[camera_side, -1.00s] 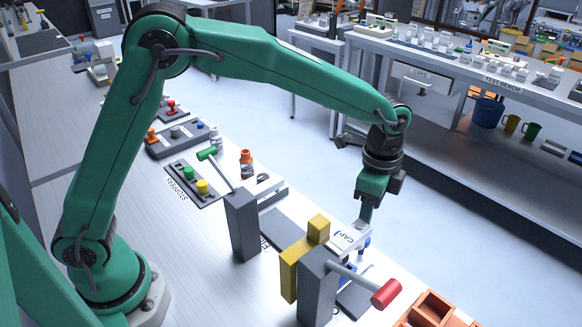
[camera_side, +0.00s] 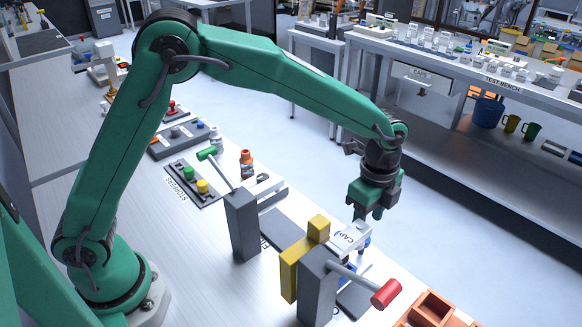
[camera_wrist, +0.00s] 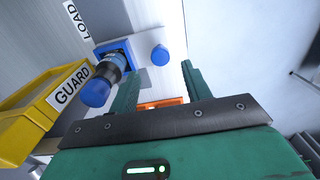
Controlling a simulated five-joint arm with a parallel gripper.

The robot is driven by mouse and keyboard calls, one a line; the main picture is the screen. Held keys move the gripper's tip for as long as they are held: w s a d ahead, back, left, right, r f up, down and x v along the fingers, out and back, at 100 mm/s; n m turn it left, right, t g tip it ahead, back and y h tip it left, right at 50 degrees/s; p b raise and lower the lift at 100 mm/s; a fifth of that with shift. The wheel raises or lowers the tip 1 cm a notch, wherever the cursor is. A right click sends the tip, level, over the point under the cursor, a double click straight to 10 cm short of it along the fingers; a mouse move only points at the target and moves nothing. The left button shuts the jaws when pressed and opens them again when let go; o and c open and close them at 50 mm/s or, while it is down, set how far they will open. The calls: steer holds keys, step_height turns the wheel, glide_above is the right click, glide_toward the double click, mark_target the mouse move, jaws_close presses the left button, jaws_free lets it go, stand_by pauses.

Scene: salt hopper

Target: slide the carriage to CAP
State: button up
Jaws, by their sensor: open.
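In the wrist view, a blue square block (camera_wrist: 113,47), which looks like the carriage, holds a clear bottle (camera_wrist: 110,70) with a blue cap (camera_wrist: 95,92). A round blue knob (camera_wrist: 159,55) stands to its right; I cannot tell whether it joins the block. A CAP sign (camera_side: 350,237) shows in the side view, with blue parts (camera_side: 347,272) partly hidden below it. My gripper (camera_side: 367,212) is open and empty above the CAP sign. In the wrist view, its two green fingers (camera_wrist: 160,85) stand apart, with the knob beyond the gap between them.
A yellow guard (camera_side: 292,268) marked GUARD stands left of the bottle in the wrist view. Grey posts carry a red-handled lever (camera_side: 385,293) and a green-handled lever (camera_side: 207,153). An orange tray (camera_side: 432,312) lies at the front right. A LOAD label (camera_wrist: 80,20) shows.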

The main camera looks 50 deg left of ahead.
steer(key=shift+f, duration=2.5)
jaws_close()
steer(key=shift+d, duration=0.1)
